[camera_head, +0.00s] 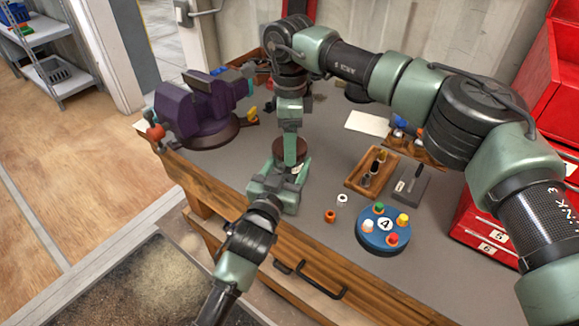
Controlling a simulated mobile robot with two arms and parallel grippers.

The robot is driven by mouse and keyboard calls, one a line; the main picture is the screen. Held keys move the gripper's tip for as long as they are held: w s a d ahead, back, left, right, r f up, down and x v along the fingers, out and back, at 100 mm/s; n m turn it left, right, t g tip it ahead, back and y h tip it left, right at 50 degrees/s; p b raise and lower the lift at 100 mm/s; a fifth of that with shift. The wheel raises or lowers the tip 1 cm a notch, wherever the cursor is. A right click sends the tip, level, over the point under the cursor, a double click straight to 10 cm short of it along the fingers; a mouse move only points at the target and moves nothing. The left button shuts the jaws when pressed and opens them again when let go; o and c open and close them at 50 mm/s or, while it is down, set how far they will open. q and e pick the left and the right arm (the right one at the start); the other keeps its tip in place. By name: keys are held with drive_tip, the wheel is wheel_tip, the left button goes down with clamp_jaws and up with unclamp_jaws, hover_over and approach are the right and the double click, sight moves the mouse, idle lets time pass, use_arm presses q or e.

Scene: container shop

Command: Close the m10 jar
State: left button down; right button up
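A round brown piece (279,151), apparently the lid or top of a jar, shows near the middle of the bench. My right gripper (290,145) points straight down over it, and its fingers cover the piece's middle. My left gripper (283,182) reaches in from the front, low at the same spot, with one finger rising beside the brown piece. A small pale label (296,169) shows between the grippers. The jar body is mostly hidden by my fingers. I cannot tell whether either gripper is shut on it, or whether the lid is seated.
A purple vise (190,110) stands at the back left. Right of the grippers are a blue round holder (370,241) with coloured caps, a wooden tray (358,182), a small orange piece (330,216) and a white ring (342,200). Red bins (480,225) stand far right.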

drive_tip(key=m, duration=2.7)
drive_tip(key=shift+m, duration=0.4)
drive_tip(key=o, duration=1.6)
drive_tip(key=shift+f, duration=0.1)
drive_tip(key=shift+o, duration=0.2)
wheel_tip(320, 180, up, 12)
drive_tip(key=shift+a, duration=0.1)
use_arm(q)
drive_tip(key=shift+c, duration=1.4)
unclamp_jaws()
